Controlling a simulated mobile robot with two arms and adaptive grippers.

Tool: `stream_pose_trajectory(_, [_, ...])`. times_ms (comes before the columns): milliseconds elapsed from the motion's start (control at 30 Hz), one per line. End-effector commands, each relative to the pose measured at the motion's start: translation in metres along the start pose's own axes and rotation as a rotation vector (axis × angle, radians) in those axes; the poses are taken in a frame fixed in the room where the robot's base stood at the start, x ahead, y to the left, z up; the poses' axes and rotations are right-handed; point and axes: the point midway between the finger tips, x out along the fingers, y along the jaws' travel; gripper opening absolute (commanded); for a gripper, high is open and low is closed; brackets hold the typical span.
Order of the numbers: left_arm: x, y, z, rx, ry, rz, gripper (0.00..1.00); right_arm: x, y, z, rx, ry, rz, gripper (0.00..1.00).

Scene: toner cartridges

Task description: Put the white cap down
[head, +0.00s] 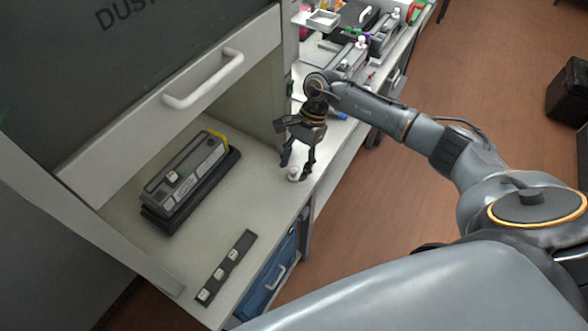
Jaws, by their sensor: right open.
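The small white cap (294,174) is on the light grey worktop, close to its right edge. My right gripper (297,168) points down over it, with its dark fingers apart at the cap. Whether the fingers touch the cap is too small to tell. My left gripper is not in the head view.
A toner cartridge (187,172) lies on a dark tray (166,226) inside the cabinet. A dark strip with several white pieces (227,268) lies near the front edge. The cabinet's raised front with a handle (204,82) overhangs the worktop. More items crowd the bench behind.

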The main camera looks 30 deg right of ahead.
Motion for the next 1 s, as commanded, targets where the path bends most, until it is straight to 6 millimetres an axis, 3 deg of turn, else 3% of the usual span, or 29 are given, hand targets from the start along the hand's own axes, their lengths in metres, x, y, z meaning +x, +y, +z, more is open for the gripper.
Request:
stream_pose_trajectory(200, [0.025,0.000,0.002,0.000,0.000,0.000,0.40,-0.045,-0.001,-0.003,-0.001,0.005,-0.004,0.51])
stream_pose_trajectory(500, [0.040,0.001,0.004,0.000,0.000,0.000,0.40,-0.095,0.000,-0.002,0.000,0.002,-0.002,0.51])
stream_pose_trajectory(1000, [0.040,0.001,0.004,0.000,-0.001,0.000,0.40,-0.103,0.000,-0.001,0.001,0.001,0.001,0.51])
